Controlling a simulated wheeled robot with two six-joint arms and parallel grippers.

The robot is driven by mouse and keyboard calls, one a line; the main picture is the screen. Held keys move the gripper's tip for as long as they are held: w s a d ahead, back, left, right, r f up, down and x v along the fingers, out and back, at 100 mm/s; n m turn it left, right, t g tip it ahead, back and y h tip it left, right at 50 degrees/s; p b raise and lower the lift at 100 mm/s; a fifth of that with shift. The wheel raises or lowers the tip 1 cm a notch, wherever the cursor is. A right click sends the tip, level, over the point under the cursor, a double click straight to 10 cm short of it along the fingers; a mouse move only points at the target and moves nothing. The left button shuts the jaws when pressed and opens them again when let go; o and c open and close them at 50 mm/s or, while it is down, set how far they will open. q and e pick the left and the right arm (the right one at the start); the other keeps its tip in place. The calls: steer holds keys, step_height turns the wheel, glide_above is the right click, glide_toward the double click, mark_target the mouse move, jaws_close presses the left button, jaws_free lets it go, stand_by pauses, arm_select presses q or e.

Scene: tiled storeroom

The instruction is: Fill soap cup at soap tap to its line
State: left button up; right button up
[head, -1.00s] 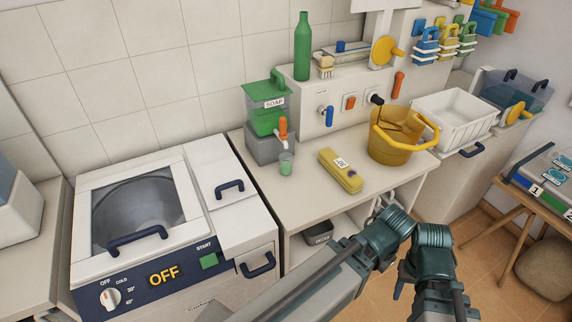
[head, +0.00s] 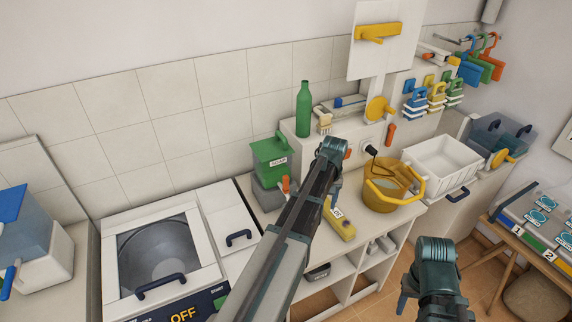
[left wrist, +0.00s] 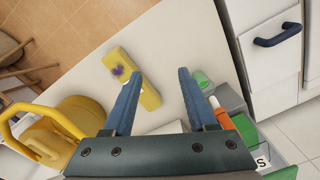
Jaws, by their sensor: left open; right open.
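The green soap cup (left wrist: 201,79) stands on the counter beside the soap tap, in the left wrist view. My arm hides it in the head view. The green soap dispenser (head: 270,153) has a white tap with an orange lever (left wrist: 221,116), partly covered by my arm in the head view. My left gripper (head: 336,186) is open and empty above the counter. In the left wrist view its fingers (left wrist: 158,78) point down at the counter, with the cup just outside the right finger. My right gripper (head: 404,296) is open, low in front of the counter. The cup's line cannot be made out.
A yellow block (head: 341,224) lies on the counter under my left gripper. A yellow bucket (head: 381,196) stands to its right, then a white basin (head: 441,162). A green bottle (head: 303,110) stands on the ledge behind. A washer (head: 157,255) is at left.

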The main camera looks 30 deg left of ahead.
arm_select(q)
steer(key=w+a+r+n+p, duration=0.35)
steer(key=a+r, duration=0.35)
steer(key=a, duration=0.3)
step_height(320, 180, up, 3)
steer(key=n+p, duration=0.2)
steer(key=p, duration=0.2)
glide_above(286, 182)
steer(key=w, duration=0.1)
steer(key=shift+a, duration=0.4)
arm_select(e)
step_height(286, 182, up, 10)
arm_select(q)
steer(key=shift+f, duration=0.15)
arm_select(e)
steer(key=shift+f, duration=0.1)
arm_select(q)
step_height(286, 182, down, 14)
steer(key=b, duration=1.4)
steer(key=shift+r, duration=0.2)
arm_select(e)
step_height(286, 182, down, 14)
steer(key=shift+r, duration=0.2)
arm_select(q)
jaws_close()
